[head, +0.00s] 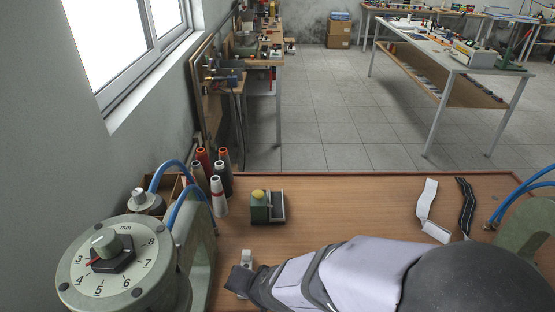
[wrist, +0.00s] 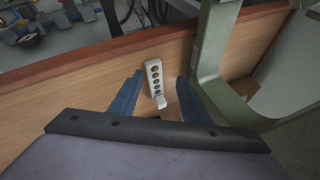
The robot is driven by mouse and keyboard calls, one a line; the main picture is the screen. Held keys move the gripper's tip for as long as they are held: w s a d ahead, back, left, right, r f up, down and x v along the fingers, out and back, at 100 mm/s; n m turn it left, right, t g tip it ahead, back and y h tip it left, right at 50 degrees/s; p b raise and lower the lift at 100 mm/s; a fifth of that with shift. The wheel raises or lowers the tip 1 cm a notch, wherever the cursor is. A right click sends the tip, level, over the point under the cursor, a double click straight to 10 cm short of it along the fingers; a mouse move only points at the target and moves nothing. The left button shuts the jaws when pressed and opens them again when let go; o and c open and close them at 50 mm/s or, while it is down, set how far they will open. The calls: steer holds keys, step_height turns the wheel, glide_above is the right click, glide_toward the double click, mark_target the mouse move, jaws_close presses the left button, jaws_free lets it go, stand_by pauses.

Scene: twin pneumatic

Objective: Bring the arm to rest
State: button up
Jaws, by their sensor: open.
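My arm (head: 362,275) reaches from the lower right across the near part of the wooden table (head: 330,215). My gripper (wrist: 158,82) is open, with its two blue fingers apart in the wrist view. In the head view the dark end of my arm (head: 241,281) is low over the table, close to a small pale piece (head: 247,258). The fingertips are hard to make out there.
A round dial machine (head: 118,265) with blue hoses stands at the left. White (head: 428,200) and black (head: 465,205) strips lie at the right. The table's middle is clear.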

steer(key=s+d+f+n+g+h+b, duration=0.1)
steer(key=s+d+f+g+h+b, duration=0.1)
steer(key=d, duration=0.9)
steer(key=s+d+f+n+g+h+b, duration=0.1)
steer(key=s+d+f+n+g+b, duration=0.1)
steer(key=d, duration=0.9)
steer(key=s+f+g+b, duration=0.1)
steer(key=s+b, duration=0.1)
steer(key=s, duration=0.1)
steer(key=shift+s+f+h, duration=0.15)
steer(key=shift+h, duration=0.25)
